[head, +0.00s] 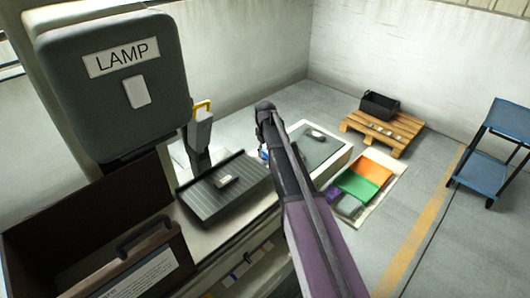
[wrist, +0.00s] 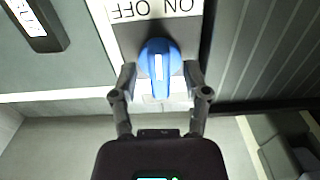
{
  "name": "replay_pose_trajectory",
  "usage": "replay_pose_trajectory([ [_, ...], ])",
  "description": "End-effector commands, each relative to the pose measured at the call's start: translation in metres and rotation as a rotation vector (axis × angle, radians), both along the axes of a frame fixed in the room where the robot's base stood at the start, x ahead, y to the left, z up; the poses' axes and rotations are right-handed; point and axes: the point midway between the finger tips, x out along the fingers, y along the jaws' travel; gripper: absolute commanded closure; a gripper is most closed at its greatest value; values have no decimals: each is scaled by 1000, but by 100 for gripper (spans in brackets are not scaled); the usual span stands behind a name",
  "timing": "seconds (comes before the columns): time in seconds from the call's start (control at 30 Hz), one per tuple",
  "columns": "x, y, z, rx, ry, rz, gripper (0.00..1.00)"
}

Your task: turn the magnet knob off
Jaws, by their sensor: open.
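The blue magnet knob (wrist: 158,62) is in the upper middle of the wrist view, on a grey face under a white label (wrist: 155,9) reading OFF and ON, upside down in this view. The knob's raised grip runs roughly up and down in the picture. My gripper (wrist: 160,76) is open, with one finger on each side of the knob; I cannot tell whether either touches it. In the head view a small patch of blue (head: 263,155) shows beside my arm, which hides most of that spot; the fingers cannot be made out there.
A dark ribbed plate (head: 205,192) with a small block on it lies left of my arm. A grey lamp housing (head: 115,115) stands close at left. Behind are a light-rimmed tray (head: 340,160), coloured mats (head: 365,178), a pallet (head: 410,128) and a blue cart (head: 475,172).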

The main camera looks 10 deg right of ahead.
Motion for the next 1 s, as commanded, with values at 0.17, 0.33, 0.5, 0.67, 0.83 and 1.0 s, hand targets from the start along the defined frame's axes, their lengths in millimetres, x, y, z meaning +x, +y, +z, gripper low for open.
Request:
replay_pose_trajectory([
  [0.17, 0, 0, 0, 0, 0, 0, 67],
  [0.33, 0, 0, 0, 0, 0, 0, 100],
  [0.5, 0, 0, 0, 0, 0, 1, 100],
  [0.67, 0, 0, 0, 1, 1, 15, 100],
  [0.83, 0, 0, 0, 0, 1, 64, 100],
  [1.0, -1, 0, 0, 0, 2, 154, 100],
])
